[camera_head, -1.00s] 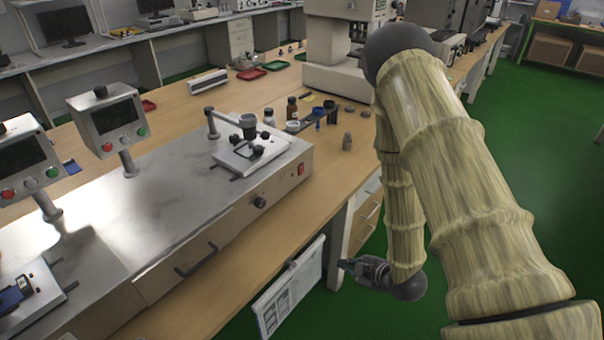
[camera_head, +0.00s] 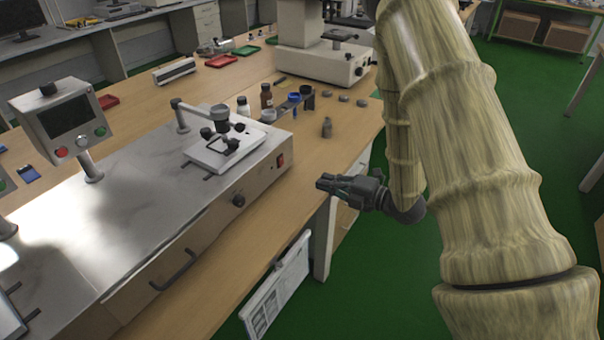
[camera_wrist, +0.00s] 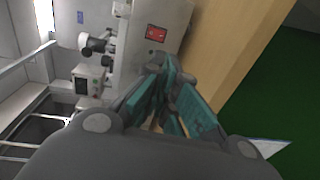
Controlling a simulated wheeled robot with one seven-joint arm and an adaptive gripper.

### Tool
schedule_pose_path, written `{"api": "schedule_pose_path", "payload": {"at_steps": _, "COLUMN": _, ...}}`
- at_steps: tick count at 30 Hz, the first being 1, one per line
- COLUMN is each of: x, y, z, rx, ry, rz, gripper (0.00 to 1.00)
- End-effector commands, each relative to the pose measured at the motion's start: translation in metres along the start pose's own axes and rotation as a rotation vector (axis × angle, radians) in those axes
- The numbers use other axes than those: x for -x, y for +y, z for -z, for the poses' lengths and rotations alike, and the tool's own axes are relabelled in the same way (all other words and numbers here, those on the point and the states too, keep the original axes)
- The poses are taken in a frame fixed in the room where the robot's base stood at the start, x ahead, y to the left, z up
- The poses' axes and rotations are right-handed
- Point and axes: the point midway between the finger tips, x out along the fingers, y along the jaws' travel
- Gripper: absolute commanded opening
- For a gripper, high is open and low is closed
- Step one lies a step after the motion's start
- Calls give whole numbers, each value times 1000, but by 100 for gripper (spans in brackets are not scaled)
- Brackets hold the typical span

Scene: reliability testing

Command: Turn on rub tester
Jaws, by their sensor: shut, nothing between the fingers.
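The rub tester (camera_head: 150,205) is a long metal-topped machine on the wooden bench in the head view. It has a rubbing arm and white plate (camera_head: 222,148) on top. A red rocker switch (camera_head: 281,160) sits at the right end of its front face, with a black knob (camera_head: 239,200) to its left. The red switch also shows in the wrist view (camera_wrist: 156,33), beyond the fingers. My gripper (camera_head: 322,182) is shut and empty, right of the switch and apart from it, near the bench's front edge. Its teal-sided fingers (camera_wrist: 165,85) show in the wrist view.
A control box (camera_head: 65,120) with a screen and red and green buttons stands on the machine. Bottles (camera_head: 266,97) and a small grey weight (camera_head: 327,127) stand on the bench behind. Green floor is open on the right.

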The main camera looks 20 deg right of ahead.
Motion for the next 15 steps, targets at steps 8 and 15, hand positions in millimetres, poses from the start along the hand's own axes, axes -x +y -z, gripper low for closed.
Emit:
{"api": "schedule_pose_path", "payload": {"at_steps": 8, "x": -34, "y": 1, "z": -1, "rx": -1, "ry": -2, "rz": -1, "gripper": 0}}
{"api": "schedule_pose_path", "payload": {"at_steps": 15, "x": -74, "y": 1, "z": -1, "rx": -1, "ry": -2, "rz": 0, "gripper": 0}}
